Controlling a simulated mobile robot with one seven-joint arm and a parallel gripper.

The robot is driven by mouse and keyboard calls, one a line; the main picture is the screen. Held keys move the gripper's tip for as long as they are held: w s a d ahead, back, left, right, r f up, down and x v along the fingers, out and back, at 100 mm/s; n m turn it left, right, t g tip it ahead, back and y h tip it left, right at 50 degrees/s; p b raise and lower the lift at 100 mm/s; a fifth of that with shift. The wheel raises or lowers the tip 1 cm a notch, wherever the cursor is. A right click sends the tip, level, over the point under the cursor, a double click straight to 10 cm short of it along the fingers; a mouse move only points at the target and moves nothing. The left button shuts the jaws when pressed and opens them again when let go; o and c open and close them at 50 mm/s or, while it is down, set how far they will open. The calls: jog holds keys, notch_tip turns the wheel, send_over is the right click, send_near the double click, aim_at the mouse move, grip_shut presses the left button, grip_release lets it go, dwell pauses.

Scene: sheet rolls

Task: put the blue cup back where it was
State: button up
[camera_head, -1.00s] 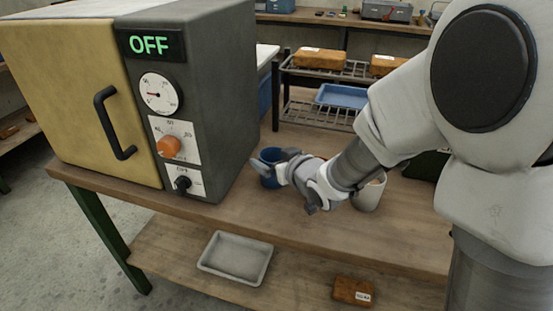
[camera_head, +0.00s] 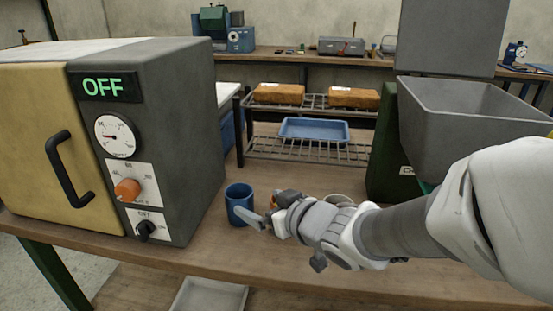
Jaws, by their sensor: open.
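The blue cup (camera_head: 238,200) stands upright on the wooden bench, just right of the grey oven's control side. My gripper (camera_head: 256,219) reaches in from the right, low over the bench, with its fingers at the cup's right side. The jaws are open. One finger overlaps the cup's lower right in the picture; I cannot tell whether it touches. My wrist hides part of the bench behind it, including most of a pale cup (camera_head: 338,198), of which only the rim shows.
The oven (camera_head: 175,140), reading OFF, stands close on the left. Behind is a wire rack (camera_head: 300,150) with orange-brown blocks (camera_head: 279,93) and a blue tray (camera_head: 314,129). A grey hopper (camera_head: 465,120) stands at right. A grey tray (camera_head: 208,297) lies on the lower shelf.

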jog(key=s+d+r+m+h, duration=0.1)
jog(key=s+d+m+h, duration=0.2)
jog(key=d, duration=0.5)
jog(key=s+d+r+m+h, duration=0.1)
jog(key=d+m+h, duration=0.1)
jog(key=d+h, duration=0.45)
jog(key=s+d+m+g, duration=0.1)
jog(key=s+g, duration=0.1)
jog(key=s, duration=0.4)
jog(key=s+d+m+g+y, duration=0.1)
jog(key=s+d+g, duration=0.1)
jog(key=s, duration=0.5)
jog(key=shift+s+d+f+g, duration=0.2)
jog(key=shift+d+g, duration=0.1)
jog(key=shift+g, duration=0.3)
jog(key=shift+y, duration=0.25)
